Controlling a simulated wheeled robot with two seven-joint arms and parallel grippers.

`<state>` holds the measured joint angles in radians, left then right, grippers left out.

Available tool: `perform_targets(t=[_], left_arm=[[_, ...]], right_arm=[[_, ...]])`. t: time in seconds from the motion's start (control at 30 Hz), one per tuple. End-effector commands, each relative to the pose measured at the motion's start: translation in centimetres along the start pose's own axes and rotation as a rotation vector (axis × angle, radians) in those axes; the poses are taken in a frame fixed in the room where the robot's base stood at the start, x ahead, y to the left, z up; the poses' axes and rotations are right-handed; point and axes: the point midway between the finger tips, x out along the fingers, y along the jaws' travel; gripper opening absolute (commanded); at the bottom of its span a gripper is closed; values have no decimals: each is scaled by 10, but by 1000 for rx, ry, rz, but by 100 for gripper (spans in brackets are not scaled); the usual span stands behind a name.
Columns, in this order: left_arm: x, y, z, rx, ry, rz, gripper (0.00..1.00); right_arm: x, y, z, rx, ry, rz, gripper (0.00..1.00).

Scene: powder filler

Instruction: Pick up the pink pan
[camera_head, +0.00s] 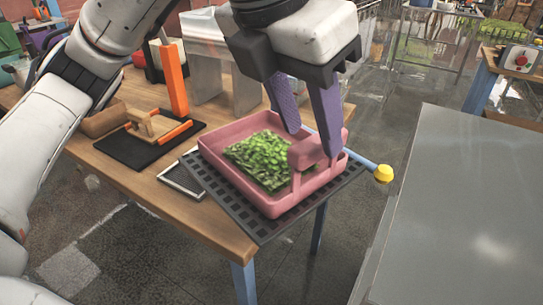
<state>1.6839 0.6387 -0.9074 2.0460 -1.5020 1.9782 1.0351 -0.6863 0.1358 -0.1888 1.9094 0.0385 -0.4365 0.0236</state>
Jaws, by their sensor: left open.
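The pink pan (270,204) is a square tray with raised walls and a handle block (305,152) on its right side. It holds a bed of green leafy pieces (265,158) and sits on a dark perforated mat (221,203) at the table's right end. My left gripper (308,143) points down over the pan's right side. Its two purple fingers are apart, one on the far side of the handle block and one by its right end. I cannot tell whether they touch it. My right gripper is not in view.
The wooden table (165,205) also carries a black tray with a wooden piece (140,148), an orange upright (173,80) and a white-grey stand (210,65). A blue rod with a yellow knob (384,173) sticks out right. A grey metal surface (470,200) stands at right.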

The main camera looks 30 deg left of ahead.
Motion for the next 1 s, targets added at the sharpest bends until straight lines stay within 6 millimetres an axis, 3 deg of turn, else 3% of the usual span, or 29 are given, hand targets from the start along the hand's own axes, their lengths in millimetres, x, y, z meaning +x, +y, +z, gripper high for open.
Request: perform_targets(t=[0.2, 0.47, 0.7, 1.0], left_arm=[[34, 0, -3, 8, 13, 3, 44], [56, 0, -2, 7, 10, 1, 44], [91, -1, -1, 6, 10, 0, 44], [100, -1, 0, 7, 7, 0, 44]], right_arm=[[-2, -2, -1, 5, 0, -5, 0], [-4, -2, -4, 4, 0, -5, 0], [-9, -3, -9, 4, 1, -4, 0], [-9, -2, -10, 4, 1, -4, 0]])
